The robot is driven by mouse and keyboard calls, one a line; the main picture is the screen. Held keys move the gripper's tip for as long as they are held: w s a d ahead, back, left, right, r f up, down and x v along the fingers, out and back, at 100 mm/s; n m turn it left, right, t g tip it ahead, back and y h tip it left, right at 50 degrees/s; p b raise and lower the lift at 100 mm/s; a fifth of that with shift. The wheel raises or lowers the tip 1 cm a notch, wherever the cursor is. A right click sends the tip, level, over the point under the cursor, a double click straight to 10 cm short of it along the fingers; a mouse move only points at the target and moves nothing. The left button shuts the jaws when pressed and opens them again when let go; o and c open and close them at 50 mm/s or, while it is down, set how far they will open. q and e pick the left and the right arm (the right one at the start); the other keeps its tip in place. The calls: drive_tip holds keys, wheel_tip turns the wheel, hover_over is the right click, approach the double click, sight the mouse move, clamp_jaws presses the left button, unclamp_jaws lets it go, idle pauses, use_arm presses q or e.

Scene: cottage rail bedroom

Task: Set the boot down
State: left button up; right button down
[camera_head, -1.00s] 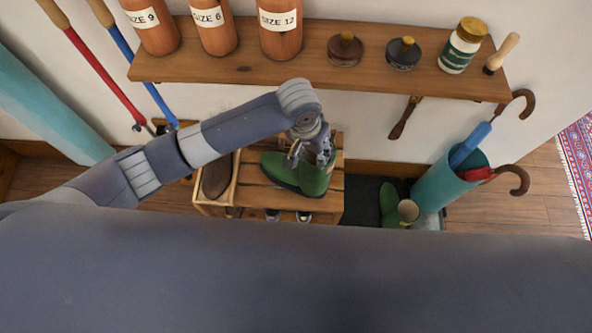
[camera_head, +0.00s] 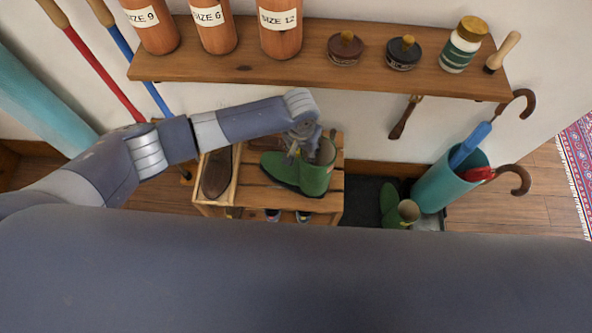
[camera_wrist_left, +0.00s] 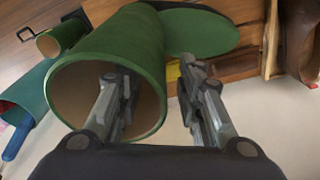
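The green boot (camera_head: 310,175) stands upright on the slatted wooden bench (camera_head: 255,205), its toe to the left. My left gripper (camera_head: 303,151) is at the top of its shaft. In the left wrist view the gripper (camera_wrist_left: 158,85) is open, with one finger in front of or inside the boot's (camera_wrist_left: 120,50) round opening and the other outside. The shaft's rim lies between the fingers, with a gap visible beside the outer one. My right gripper is not in view.
A second green boot (camera_head: 389,203) is on the dark mat (camera_head: 360,198), beside the teal umbrella stand (camera_head: 437,188). A wooden box holding a brown shoe (camera_head: 216,175) is on the bench's left. A shelf (camera_head: 240,64) with jars and pots overhangs behind.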

sight(304, 155)
use_arm(q)
wheel_tip(304, 155, down, 3)
drive_tip(key=shift+w+f, duration=0.1)
drive_tip(key=shift+w, duration=0.05)
clamp_jaws()
drive_tip(key=shift+d, duration=0.1)
